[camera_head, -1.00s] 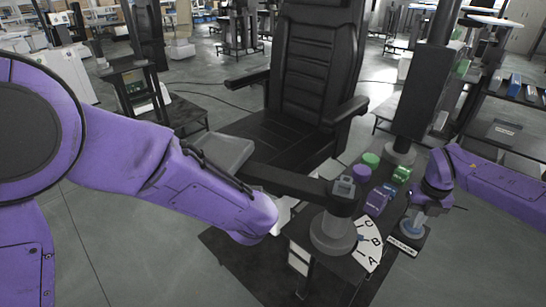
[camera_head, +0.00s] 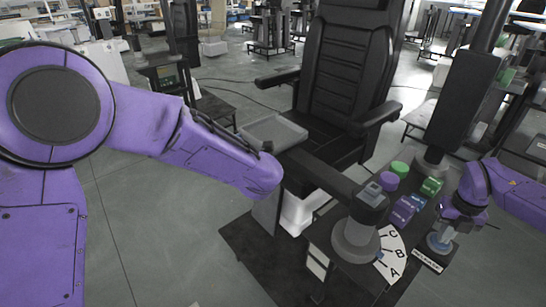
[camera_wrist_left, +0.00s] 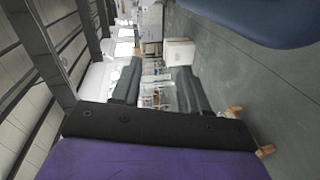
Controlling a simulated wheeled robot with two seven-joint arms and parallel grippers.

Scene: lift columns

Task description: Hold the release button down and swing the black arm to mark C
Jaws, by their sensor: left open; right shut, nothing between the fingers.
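The black arm (camera_head: 322,178) runs from a grey post (camera_head: 356,238) to a flat grey tray (camera_head: 275,131) in front of the chair. A white dial with marks C, B and A (camera_head: 397,254) sits on the right of the post; I cannot tell which mark the arm is set to. My right gripper (camera_head: 441,238) is shut and empty, pointing down over a round blue-grey button piece beside a label plate (camera_head: 428,260); contact is unclear. My left gripper is hidden in the head view behind my forearm; the left wrist view shows it open (camera_wrist_left: 158,88).
A black chair (camera_head: 350,80) stands behind the tray. Purple and green round pieces (camera_head: 388,181) and purple and green blocks (camera_head: 404,211) sit on the stand near the post. A dark column (camera_head: 463,100) rises behind them. Open floor lies at lower left.

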